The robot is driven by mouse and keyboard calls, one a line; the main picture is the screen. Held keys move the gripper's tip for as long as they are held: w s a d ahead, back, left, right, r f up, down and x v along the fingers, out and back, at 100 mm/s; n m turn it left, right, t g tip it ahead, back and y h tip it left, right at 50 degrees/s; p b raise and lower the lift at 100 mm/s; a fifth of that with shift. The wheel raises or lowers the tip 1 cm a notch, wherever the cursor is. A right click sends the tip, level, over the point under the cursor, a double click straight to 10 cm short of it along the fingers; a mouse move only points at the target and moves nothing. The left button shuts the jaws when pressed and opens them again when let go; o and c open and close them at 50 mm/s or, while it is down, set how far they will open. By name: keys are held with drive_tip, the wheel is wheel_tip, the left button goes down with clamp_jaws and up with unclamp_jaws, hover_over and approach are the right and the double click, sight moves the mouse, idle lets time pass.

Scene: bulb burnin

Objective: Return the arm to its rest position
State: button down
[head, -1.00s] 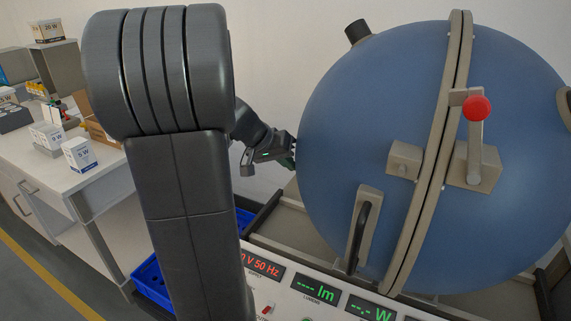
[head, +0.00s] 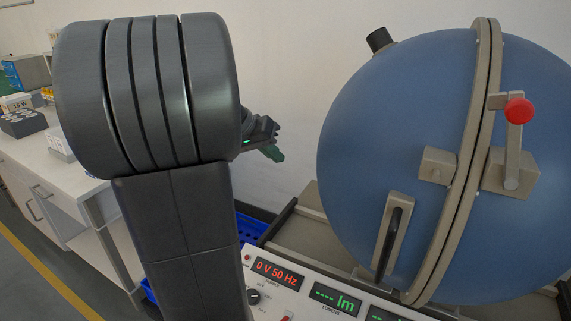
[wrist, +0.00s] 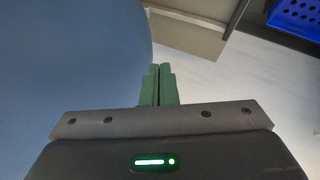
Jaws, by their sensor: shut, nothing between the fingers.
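My gripper (head: 274,152) shows in the head view between my large dark arm links and the blue sphere. It is in the air, apart from the sphere. In the wrist view its green fingers (wrist: 159,84) are together with nothing between them. My arm links cover much of the left half of the head view.
The large blue sphere (head: 400,130) with a red-knobbed latch (head: 519,111) stands at the right. A control panel (head: 295,298) with lit displays is below it. A blue crate (head: 250,228) sits low behind my arm. A white bench (head: 50,180) with boxes is at the left.

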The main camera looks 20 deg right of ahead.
drive_tip(key=shift+v, duration=0.75)
drive_tip(key=shift+f, duration=0.1)
